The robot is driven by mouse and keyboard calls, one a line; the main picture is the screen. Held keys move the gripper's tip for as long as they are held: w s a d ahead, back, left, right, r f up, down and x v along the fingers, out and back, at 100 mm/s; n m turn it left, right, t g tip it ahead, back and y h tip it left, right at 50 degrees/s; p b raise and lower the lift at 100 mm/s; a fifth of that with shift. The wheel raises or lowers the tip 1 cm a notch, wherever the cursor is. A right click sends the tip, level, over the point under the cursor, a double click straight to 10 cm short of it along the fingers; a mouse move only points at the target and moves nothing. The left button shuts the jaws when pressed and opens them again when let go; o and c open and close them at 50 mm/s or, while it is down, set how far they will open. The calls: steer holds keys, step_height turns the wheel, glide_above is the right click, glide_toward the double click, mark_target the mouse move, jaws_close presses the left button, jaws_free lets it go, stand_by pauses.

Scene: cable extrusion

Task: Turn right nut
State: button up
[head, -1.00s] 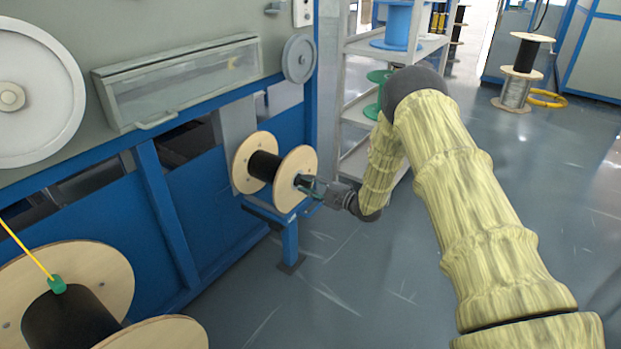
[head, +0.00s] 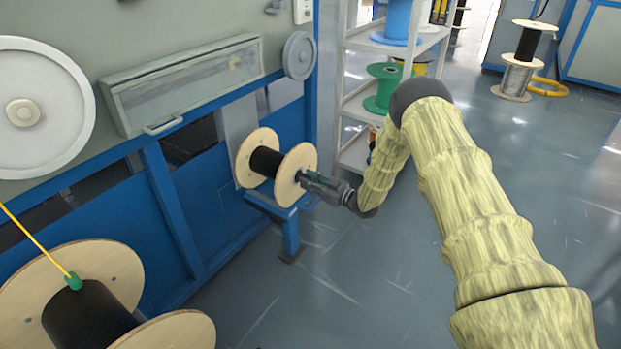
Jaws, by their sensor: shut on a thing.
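A spool with wooden flanges and a black core (head: 265,162) sits on a blue stand (head: 290,228) against the machine. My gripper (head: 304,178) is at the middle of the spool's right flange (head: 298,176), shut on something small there. The right nut is at that spot but is hidden by the fingers. My arm in its yellow cover reaches in from the lower right.
A large spool (head: 90,318) with a yellow cable and green piece stands at the lower left. The blue and grey machine (head: 200,90) fills the left. A shelf (head: 355,106) with green and blue spools stands behind my arm. Open floor lies below the stand.

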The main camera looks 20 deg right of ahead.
steer(key=m, duration=0.2)
steer(key=m+p, duration=0.1)
steer(key=shift+d+r+m, duration=0.1)
steer(key=shift+d+m, duration=0.1)
steer(key=shift+m, duration=0.2)
steer(key=m, duration=0.3)
steer(key=shift+m+p, duration=0.3)
steer(key=shift+p, duration=0.1)
steer(key=m, duration=0.3)
steer(key=shift+m, duration=0.4)
steer(key=m, duration=0.3)
steer(key=shift+m, duration=0.3)
steer(key=m, duration=0.3)
steer(key=shift+m, duration=0.3)
steer(key=m, duration=0.3)
steer(key=shift+m, duration=0.3)
steer(key=m, duration=0.4)
steer(key=shift+m, duration=1.7)
steer(key=shift+a, duration=0.1)
